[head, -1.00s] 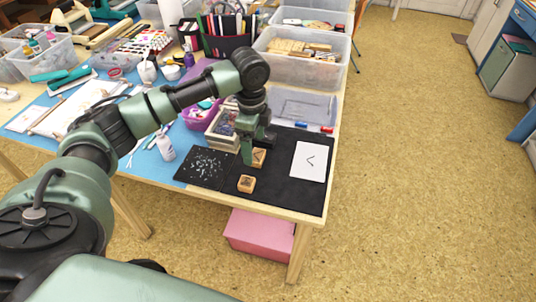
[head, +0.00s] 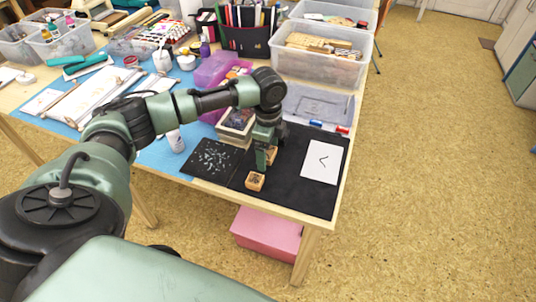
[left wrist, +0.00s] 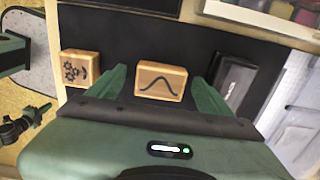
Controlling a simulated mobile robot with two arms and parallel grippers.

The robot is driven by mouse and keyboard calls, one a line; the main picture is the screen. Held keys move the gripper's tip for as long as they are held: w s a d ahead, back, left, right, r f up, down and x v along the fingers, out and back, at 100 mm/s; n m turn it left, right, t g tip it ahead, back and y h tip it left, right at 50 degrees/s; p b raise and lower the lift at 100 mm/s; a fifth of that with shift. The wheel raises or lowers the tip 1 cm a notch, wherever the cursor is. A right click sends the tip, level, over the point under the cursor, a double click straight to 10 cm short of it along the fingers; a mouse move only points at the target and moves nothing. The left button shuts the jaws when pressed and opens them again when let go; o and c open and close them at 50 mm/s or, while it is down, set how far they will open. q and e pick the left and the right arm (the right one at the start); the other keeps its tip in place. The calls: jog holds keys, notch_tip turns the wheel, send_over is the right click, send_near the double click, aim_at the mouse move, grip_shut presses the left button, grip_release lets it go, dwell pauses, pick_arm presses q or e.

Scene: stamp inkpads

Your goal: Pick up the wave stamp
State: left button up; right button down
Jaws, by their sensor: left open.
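The wave stamp (left wrist: 161,82) is a light wooden block with a black curved line on top. It stands on the black mat (head: 310,196), and in the head view the stamp (head: 271,154) is partly hidden by my gripper. My left gripper (left wrist: 161,92) is open, with one finger on each side of the wave stamp and visible gaps in the wrist view. In the head view the left gripper (head: 266,158) points down at the mat.
A black box-like item (left wrist: 236,79) lies beside the right-hand finger. A white card (head: 321,162) lies on the mat, with a speckled black sheet (head: 213,160) left.

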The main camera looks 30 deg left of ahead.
aim_at(268, 152)
pick_arm(q)
jog(key=c, duration=1.5)
jog(key=shift+o, duration=0.2)
notch_tip(268, 152, up, 20)
